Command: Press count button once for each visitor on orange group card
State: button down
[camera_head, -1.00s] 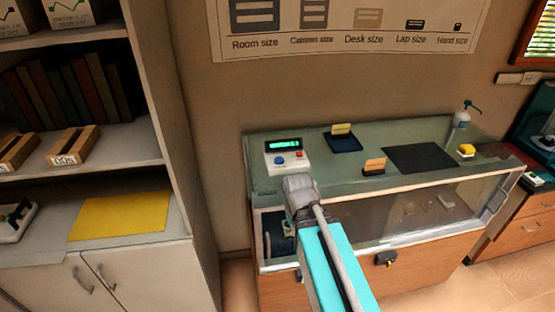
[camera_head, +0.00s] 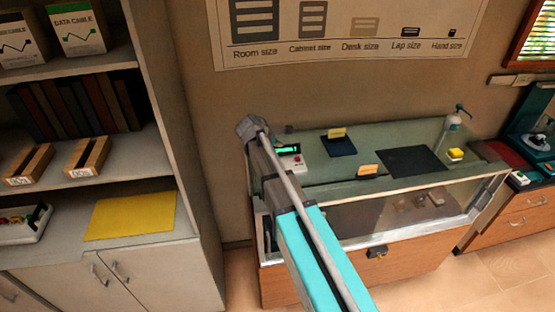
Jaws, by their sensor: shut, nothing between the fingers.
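The white counter box (camera_head: 291,164) stands at the left of the glass display case's top. My arm covers its left part, and only a piece of its green-lit display (camera_head: 289,150) and a red button (camera_head: 297,159) show. The blue button seen earlier is hidden behind my arm. The orange card (camera_head: 368,170) stands near the front edge of the case top, right of the counter box; its writing is too small to read. My arm reaches up from the bottom, with its grey joint above and left of the box. My gripper is not visible.
A yellow card (camera_head: 338,133) stands by a dark blue tray (camera_head: 339,147). A black mat (camera_head: 412,161), a yellow block (camera_head: 455,155) and a pump bottle (camera_head: 452,127) are further right on the display case (camera_head: 360,191). A shelf unit (camera_head: 160,120) stands at left.

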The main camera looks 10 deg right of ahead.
jog(key=shift+w+a+r+n, duration=0.15)
jog(key=shift+w+r+n, duration=0.15)
jog(key=shift+w+r, duration=0.1)
jog(key=shift+f, duration=0.3)
notch_tip(320, 180, down, 8)
jog(key=b, duration=0.8)
jog(key=shift+f+b, duration=0.15)
jog(key=shift+b, duration=0.2)
jog(key=shift+f+b, duration=0.9)
dwell(2.2)
jog(key=shift+r, duration=0.1)
jog(key=shift+r+p, duration=0.8)
jog(key=shift+p, duration=0.1)
